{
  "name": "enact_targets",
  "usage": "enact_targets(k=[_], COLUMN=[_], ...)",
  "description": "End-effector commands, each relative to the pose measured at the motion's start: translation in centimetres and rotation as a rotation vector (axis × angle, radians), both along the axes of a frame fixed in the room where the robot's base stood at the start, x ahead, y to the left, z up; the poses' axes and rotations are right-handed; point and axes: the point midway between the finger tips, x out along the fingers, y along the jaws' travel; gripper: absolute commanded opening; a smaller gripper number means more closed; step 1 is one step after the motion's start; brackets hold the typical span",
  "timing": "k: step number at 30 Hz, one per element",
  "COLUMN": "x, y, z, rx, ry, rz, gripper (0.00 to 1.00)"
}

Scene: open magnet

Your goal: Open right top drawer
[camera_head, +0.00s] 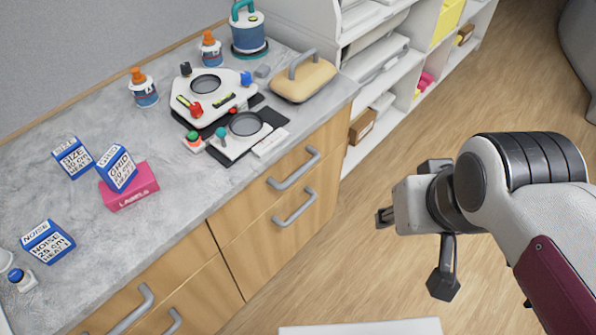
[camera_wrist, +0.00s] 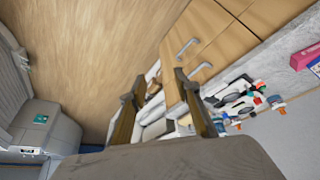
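The right top drawer (camera_head: 248,205) is a light wood front just under the grey countertop, with a grey bar handle (camera_head: 294,170). It looks shut, flush with the cabinet. A second drawer with its own handle (camera_head: 296,208) is directly below. My gripper (camera_head: 384,217) is to the right of both handles, in free space, touching nothing. In the wrist view, my gripper (camera_wrist: 159,76) has its two dark fingers spread apart with nothing held. The top drawer's handle also shows there (camera_wrist: 201,71), just beyond the right finger.
The countertop (camera_head: 190,190) holds labelled boxes, bottles, a white device and a tan case (camera_head: 303,80) near its right end. White shelves (camera_head: 385,85) stand beyond the cabinet. The wooden floor (camera_head: 345,270) between cabinet and gripper is mostly clear, with a white surface (camera_head: 360,327) at the bottom.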

Motion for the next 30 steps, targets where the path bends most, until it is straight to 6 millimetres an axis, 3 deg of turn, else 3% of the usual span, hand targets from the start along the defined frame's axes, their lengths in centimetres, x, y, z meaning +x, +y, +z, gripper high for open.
enact_targets(k=[14,30], x=[0.5,3.3], y=[0.0,-0.3], z=[-6.1,-13.1], rx=[-0.01,-0.031], ry=[0.26,0.393], rz=[0.01,0.007], gripper=[0.32,0.32])
